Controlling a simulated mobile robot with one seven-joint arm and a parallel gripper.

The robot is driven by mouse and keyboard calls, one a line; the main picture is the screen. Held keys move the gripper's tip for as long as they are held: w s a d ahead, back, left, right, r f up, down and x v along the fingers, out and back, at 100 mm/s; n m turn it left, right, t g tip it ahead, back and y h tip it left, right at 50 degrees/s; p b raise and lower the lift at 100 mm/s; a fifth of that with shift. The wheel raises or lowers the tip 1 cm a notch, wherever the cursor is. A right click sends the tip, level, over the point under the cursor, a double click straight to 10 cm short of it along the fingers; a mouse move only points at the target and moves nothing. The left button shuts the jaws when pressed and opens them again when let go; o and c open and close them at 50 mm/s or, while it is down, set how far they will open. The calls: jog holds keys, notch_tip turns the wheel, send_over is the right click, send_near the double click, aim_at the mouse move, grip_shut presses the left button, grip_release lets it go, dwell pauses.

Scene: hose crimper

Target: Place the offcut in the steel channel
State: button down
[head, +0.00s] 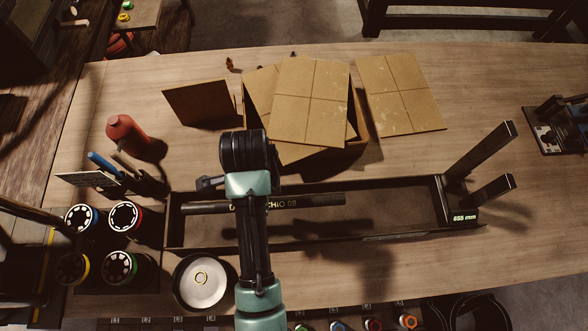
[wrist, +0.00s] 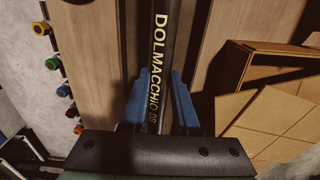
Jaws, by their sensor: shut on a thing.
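The offcut is a straight black hose length (head: 320,200) with yellow "DOLMACCHIO 08" lettering. It also fills the middle of the wrist view (wrist: 160,50). My gripper (wrist: 161,88) is shut on it, with a blue finger on each side; in the head view my arm hides the fingers. Dark shadows fall on the channel floor; the exact height of the offcut is unclear.
Two upright posts (head: 480,150) rise at the channel's right end.

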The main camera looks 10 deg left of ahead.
jog(key=shift+f, duration=0.3)
notch_tip(320, 180, down, 4)
jog(key=shift+s+d+f+p, duration=0.1)
jog(key=shift+s+d+p, duration=0.05)
jog(key=shift+p, duration=0.45)
jog(key=shift+f, duration=2.55)
jog(key=shift+f, duration=0.15)
jog(key=c, duration=0.7)
grip_release()
jog(key=shift+o, duration=0.2)
notch_tip(320, 180, up, 12)
jog(key=shift+r+b, duration=0.15)
jog(key=shift+b, duration=0.2)
jog(key=shift+w+r, duration=0.1)
jog(key=shift+w, duration=0.1)
